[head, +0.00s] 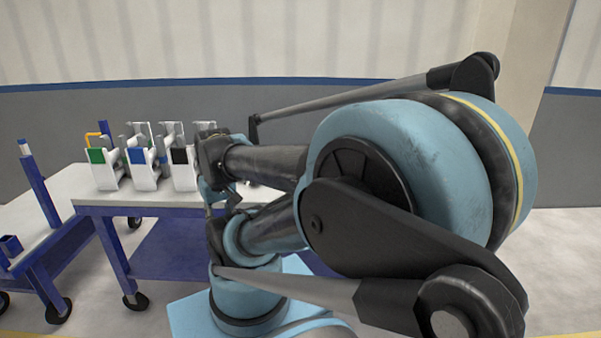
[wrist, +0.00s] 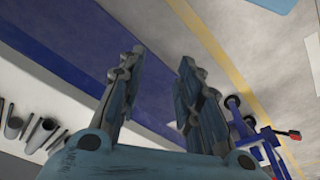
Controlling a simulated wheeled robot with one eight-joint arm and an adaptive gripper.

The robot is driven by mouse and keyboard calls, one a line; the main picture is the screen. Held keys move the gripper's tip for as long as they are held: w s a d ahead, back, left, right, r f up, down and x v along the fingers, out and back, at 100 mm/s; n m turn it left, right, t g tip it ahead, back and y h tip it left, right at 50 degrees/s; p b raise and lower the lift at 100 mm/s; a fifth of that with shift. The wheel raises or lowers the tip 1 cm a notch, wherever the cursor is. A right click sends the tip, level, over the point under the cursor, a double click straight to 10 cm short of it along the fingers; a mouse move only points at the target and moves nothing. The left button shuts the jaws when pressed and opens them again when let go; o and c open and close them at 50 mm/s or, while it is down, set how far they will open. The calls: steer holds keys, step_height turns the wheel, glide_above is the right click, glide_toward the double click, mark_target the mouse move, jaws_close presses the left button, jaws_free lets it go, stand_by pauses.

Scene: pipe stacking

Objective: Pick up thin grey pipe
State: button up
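Several grey and dark pipes lie on a pale tabletop at the left edge of the wrist view. A thin grey pipe (wrist: 57,140) is among them, though I cannot be sure it is the one the task means. In the wrist view, my gripper (wrist: 158,75) is open, with two separate fingers and nothing between them. The pipes are off to the left of the fingers, apart from them. In the head view, my gripper (head: 222,195) is small and partly hidden by my own arm, near the table's right part. The loose pipes are mostly hidden there.
White holders with green (head: 97,156), blue (head: 137,156) and black (head: 180,156) labels stand on the white-topped blue cart (head: 140,198). A second cart with a blue post (head: 40,190) is at the left. In the wrist view, a blue frame (wrist: 262,135) is at lower right.

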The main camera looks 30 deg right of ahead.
steer(key=w+d+r+m+g+h, duration=0.1)
steer(key=w+d+r+m, duration=0.1)
steer(key=w+d+r, duration=0.7)
steer(key=w+d+r+m+g+h, duration=0.2)
steer(key=w+d+r, duration=0.4)
steer(key=w+d, duration=0.6)
steer(key=w+d+f+m, duration=0.1)
steer(key=w+d, duration=0.1)
steer(key=d, duration=0.6)
steer(key=w+d+m, duration=0.1)
steer(key=w+d, duration=0.1)
steer(key=d, duration=0.5)
steer(key=shift+g, duration=0.4)
steer(key=x, duration=1.2)
steer(key=shift+s+a, duration=0.1)
steer(key=shift+s, duration=0.1)
steer(key=shift+x, duration=2.55)
steer(key=shift+c, duration=0.2)
